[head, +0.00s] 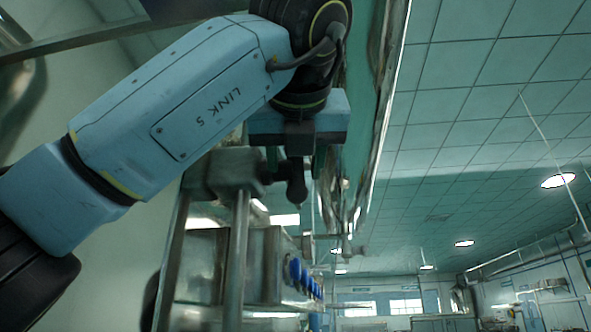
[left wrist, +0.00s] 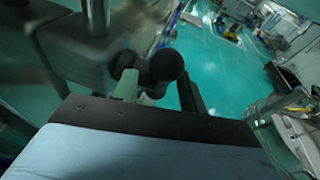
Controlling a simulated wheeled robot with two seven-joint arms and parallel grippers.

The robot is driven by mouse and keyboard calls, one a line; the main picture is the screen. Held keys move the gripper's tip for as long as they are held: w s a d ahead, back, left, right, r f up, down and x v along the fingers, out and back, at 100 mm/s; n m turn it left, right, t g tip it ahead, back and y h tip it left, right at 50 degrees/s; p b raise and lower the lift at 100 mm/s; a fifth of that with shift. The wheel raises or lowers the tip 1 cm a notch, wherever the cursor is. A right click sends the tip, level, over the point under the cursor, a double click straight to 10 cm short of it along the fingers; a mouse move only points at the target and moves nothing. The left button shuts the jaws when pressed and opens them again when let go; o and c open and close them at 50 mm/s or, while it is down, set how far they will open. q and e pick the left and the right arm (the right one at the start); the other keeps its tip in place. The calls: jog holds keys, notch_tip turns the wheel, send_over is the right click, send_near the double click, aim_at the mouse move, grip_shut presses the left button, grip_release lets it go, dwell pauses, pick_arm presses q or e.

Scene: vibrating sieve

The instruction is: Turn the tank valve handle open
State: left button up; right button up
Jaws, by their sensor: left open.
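The valve handle (head: 296,190) is a dark, rounded lever end sticking out from a grey metal valve body (head: 222,172). My left gripper (head: 297,165) points down over the handle in the head view, with its fingers partly hidden. In the left wrist view the handle's dark round knob (left wrist: 166,64) shows between the two fingers of the left gripper (left wrist: 160,88), which are apart. The gripper is open around the knob. I cannot tell whether either finger touches it. My right gripper is in neither view.
A shiny metal tank wall (head: 382,110) rises just right of the gripper. A vertical metal post (head: 237,250) stands below the valve body. A row of blue knobs (head: 300,275) lies lower down. The room to the right looks open, with a green floor (left wrist: 225,65).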

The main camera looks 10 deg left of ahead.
pick_arm(q)
jog(key=f+b+v, duration=0.2)
jog(key=b+v, duration=0.1)
jog(key=v, duration=0.9)
jog(key=shift+s+f, duration=0.3)
jog(key=shift+f, duration=0.05)
jog(key=shift+w+d, duration=0.1)
